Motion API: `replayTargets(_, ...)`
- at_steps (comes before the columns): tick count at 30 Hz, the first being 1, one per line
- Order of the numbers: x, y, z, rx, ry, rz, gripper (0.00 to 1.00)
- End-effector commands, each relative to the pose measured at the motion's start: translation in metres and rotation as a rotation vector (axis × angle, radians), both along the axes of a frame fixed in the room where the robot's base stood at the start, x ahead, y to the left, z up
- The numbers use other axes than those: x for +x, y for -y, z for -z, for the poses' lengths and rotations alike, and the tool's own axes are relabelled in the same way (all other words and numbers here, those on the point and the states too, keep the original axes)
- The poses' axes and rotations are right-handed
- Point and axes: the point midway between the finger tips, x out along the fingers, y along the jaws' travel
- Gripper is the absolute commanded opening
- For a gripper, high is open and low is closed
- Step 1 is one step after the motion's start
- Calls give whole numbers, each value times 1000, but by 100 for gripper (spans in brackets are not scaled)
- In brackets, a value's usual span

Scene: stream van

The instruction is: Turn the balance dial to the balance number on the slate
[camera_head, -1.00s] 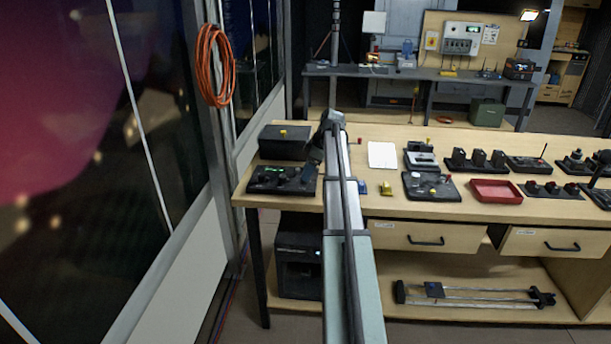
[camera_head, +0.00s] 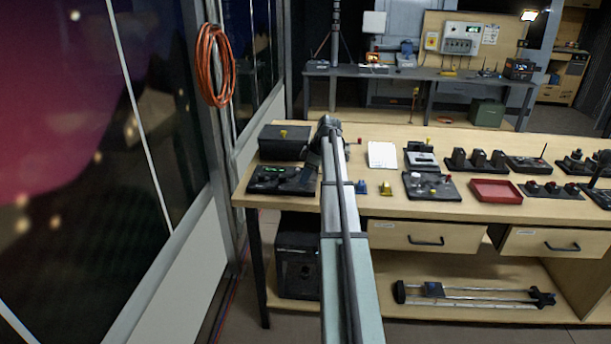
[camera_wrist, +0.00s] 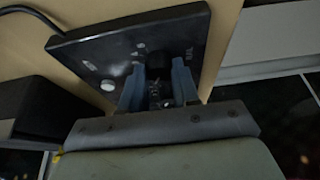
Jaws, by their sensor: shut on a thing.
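A black control panel (camera_head: 268,180) with a small green display lies at the left front of the bench. My gripper (camera_head: 300,184) reaches down over its right part, and my arm hides some of it. In the wrist view the panel (camera_wrist: 90,50) has small pale knobs and markings too blurred to read. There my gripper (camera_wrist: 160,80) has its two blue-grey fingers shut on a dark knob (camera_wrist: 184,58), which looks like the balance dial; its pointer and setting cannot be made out. A white sheet (camera_head: 382,155) lies right of my arm; whether it is the slate I cannot tell.
A black box (camera_head: 284,141) stands just behind the panel. A blue block (camera_head: 361,187) and a yellow block (camera_head: 386,189) lie right of my arm. Farther right are another knob panel (camera_head: 432,186) and a red tray (camera_head: 496,190). A glass wall borders the left side.

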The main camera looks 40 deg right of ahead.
Motion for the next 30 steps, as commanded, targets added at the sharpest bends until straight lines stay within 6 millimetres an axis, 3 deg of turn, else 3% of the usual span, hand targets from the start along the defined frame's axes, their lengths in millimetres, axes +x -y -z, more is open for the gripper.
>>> replayTargets(6,0,0,0,0,0,0,0)
replayTargets(17,-1,-1,0,0,0,76,0)
replayTargets(30,-3,-3,0,-1,1,441,0)
